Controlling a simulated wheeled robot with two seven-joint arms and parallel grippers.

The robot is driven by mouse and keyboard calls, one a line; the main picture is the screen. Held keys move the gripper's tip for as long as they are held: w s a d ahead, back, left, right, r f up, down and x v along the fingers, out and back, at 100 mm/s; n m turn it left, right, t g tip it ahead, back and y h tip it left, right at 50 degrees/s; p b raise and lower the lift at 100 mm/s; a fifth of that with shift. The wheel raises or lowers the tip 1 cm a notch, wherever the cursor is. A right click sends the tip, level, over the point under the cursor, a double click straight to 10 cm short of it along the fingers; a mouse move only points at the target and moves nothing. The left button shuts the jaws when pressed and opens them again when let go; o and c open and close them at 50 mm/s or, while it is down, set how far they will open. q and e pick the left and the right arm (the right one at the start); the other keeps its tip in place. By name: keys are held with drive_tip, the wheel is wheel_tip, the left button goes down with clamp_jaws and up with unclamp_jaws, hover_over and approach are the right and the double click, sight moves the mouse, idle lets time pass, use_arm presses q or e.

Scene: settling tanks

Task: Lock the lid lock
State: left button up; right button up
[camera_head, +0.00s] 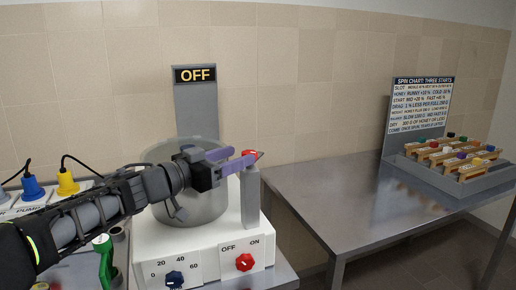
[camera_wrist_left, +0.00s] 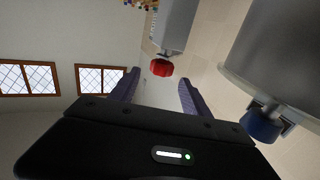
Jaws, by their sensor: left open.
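A white machine (camera_head: 205,245) carries a metal tank (camera_head: 185,215) on its top, and a grey post (camera_head: 250,200) stands at the tank's right. A small red knob (camera_head: 249,152) shows at the post's top, partly hidden by my fingers. I cannot tell for sure that it is the lid lock. My left gripper (camera_head: 245,157) has its purple fingers open at the post's top. In the left wrist view a red knob (camera_wrist_left: 162,68) on a grey post (camera_wrist_left: 176,25) appears between the open fingertips (camera_wrist_left: 159,79); contact cannot be told. My right gripper is not in view.
The machine's front has a red OFF/ON knob (camera_head: 244,262) and a blue dial (camera_head: 174,280). An OFF sign (camera_head: 195,74) stands behind the tank. Blue (camera_head: 33,188) and yellow (camera_head: 67,184) plugs stand left. A metal table (camera_head: 340,200) at right is largely bare.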

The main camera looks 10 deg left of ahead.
use_arm(q)
drive_tip(key=shift+w+d+f, duration=0.1)
drive_tip(key=shift+w, duration=0.15)
drive_tip(key=x, duration=0.7)
drive_tip(key=shift+w+d, duration=0.15)
drive_tip(key=shift+c, duration=0.2)
clamp_jaws()
idle(1.0)
